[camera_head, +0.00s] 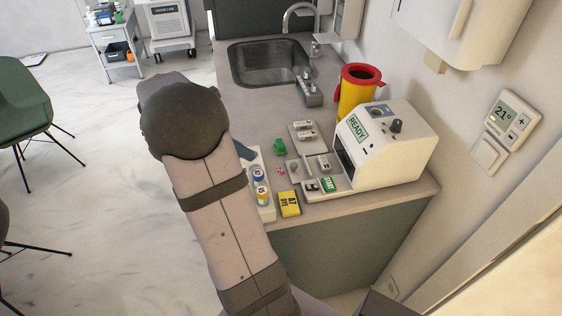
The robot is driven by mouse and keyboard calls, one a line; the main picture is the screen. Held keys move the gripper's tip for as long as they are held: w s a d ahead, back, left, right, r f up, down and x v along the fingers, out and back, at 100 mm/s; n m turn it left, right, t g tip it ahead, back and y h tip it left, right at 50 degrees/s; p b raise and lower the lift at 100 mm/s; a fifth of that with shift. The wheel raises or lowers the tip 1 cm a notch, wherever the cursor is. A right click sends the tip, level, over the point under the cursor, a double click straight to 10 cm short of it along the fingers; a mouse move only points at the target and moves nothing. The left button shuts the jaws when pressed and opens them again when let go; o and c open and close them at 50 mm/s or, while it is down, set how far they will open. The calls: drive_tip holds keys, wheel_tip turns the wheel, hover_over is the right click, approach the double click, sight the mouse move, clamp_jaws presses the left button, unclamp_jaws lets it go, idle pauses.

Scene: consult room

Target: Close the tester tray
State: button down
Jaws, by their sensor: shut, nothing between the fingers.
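The tester (405,150) is a white box with a READY display and a dark knob, at the right end of the counter. A dark opening shows low on its left face. The grey tester tray (345,184) sticks out to the left from that face, so it stands open. Small pieces lie in its compartments, among them a green-and-white one (328,184). A small grey knob (292,167) shows by its left edge. My arm rises at the left of the counter. My gripper cannot be made out; my arm hides that area.
A white rack with small bottles (260,187), a yellow box (289,203) and a green piece (279,146) lie left of the tray. A grey holder with white pieces (304,132), a yellow-and-red bin (357,92) and the sink (268,62) are behind.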

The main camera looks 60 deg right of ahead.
drive_tip(key=p, duration=0.2)
approach(292, 169)
drive_tip(key=f, duration=0.2)
drive_tip(key=w+f, duration=0.1)
drive_tip(key=shift+a+f, duration=0.15)
drive_tip(key=shift+a, duration=0.15)
drive_tip(key=d, duration=0.1)
drive_tip(key=s+d+f+p, duration=0.1)
drive_tip(key=shift+s+d, duration=0.25)
drive_tip(key=shift+s, duration=0.05)
drive_tip(key=shift+s+d+f+p, duration=0.25)
drive_tip(key=shift+s+d+p, duration=0.2)
drive_tip(key=shift+d, duration=0.15)
drive_tip(key=s+d, duration=0.7)
drive_tip(key=shift+s+d, duration=0.15)
drive_tip(key=shift+s, duration=0.05)
drive_tip(key=shift+r, duration=0.1)
